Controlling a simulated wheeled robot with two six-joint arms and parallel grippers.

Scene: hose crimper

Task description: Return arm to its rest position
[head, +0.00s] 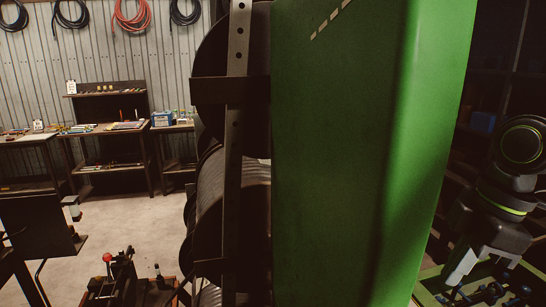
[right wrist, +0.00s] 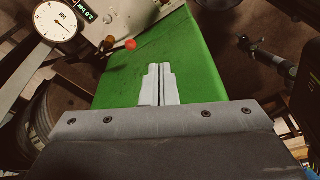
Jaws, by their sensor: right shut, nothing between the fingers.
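My right arm is at the right edge of the head view, beside the tall green machine housing (head: 335,150). Its gripper (head: 458,272) points downward there, with pale fingers partly in view. In the right wrist view the two pale fingers (right wrist: 160,68) lie together, shut and empty. My left gripper is in neither view.
A dark rack with large reels (head: 235,180) stands left of the green housing. A round dial gauge (right wrist: 55,22) is at the wrist view's upper left. Workbenches (head: 105,130) stand along the back wall, below hanging hose coils (head: 132,14). Concrete floor (head: 130,215) is open at left.

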